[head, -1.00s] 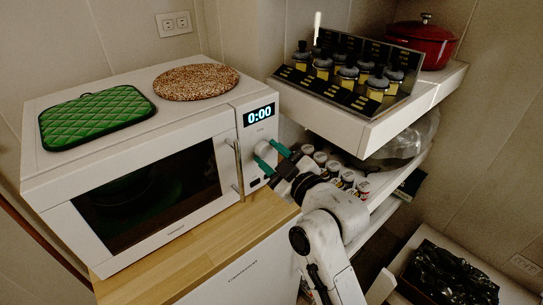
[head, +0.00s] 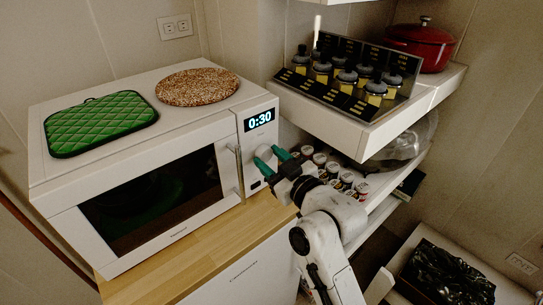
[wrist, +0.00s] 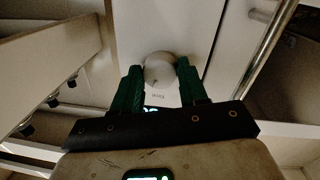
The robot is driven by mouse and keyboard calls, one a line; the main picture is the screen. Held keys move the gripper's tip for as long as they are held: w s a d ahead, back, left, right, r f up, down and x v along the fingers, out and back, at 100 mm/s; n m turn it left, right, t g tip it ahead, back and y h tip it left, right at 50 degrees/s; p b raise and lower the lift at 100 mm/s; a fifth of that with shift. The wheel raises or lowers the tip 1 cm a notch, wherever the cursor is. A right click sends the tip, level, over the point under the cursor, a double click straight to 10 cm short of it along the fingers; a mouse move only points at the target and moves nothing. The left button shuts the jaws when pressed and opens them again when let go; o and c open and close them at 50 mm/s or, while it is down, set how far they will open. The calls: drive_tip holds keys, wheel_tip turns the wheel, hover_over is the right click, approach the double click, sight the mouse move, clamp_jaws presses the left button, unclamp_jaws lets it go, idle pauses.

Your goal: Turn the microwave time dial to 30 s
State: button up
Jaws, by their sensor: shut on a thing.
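The white microwave (head: 150,185) stands on a wooden counter with its door shut. Its display (head: 260,120) reads 0:30. The round white time dial (head: 264,154) is on the control panel below the display, and it also shows in the wrist view (wrist: 159,68). My gripper (head: 270,158) has its green fingers on both sides of the dial and is shut on it. In the wrist view my gripper (wrist: 158,80) has one finger on each side of the dial. The fingers hide part of the dial's rim.
A green quilted pad (head: 100,122) and a round woven mat (head: 197,86) lie on the microwave. A vertical door handle (head: 235,170) is left of the dial. Shelves with a jar rack (head: 350,75), small jars and a red pot (head: 422,46) are at right.

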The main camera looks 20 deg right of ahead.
drive_tip(key=shift+m+p, duration=0.45)
drive_tip(key=shift+m, duration=0.55)
drive_tip(key=o, duration=1.1)
drive_tip(key=shift+c, duration=0.2)
drive_tip(key=b+v, duration=0.2)
drive_tip(key=v, duration=0.8)
drive_tip(key=shift+s+d, duration=0.15)
drive_tip(key=shift+s, duration=0.25)
